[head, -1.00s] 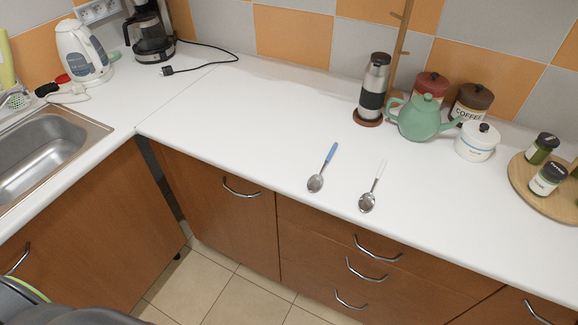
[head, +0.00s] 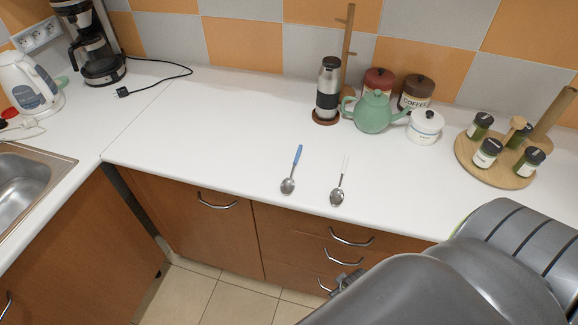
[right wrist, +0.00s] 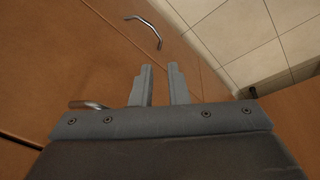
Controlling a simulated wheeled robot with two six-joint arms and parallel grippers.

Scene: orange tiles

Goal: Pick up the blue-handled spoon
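The blue-handled spoon (head: 292,170) lies on the white countertop near its front edge in the head view, bowl toward the edge and handle pointing back. A white-handled spoon (head: 338,187) lies to its right. My right arm comes in at the lower right of the head view, with part of its gripper (head: 346,281) showing in front of the drawers, below the counter. In the right wrist view the two fingers of my right gripper (right wrist: 160,86) stand apart with nothing between them, facing the cabinet fronts and floor. My left gripper is not in view.
A green teapot (head: 372,112), steel flask (head: 328,90), white sugar pot (head: 425,127) and round wooden spice board (head: 468,165) stand behind and right of the spoons. A coffee maker (head: 92,45) and kettle (head: 30,84) are at the left. The counter left of the spoons is clear.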

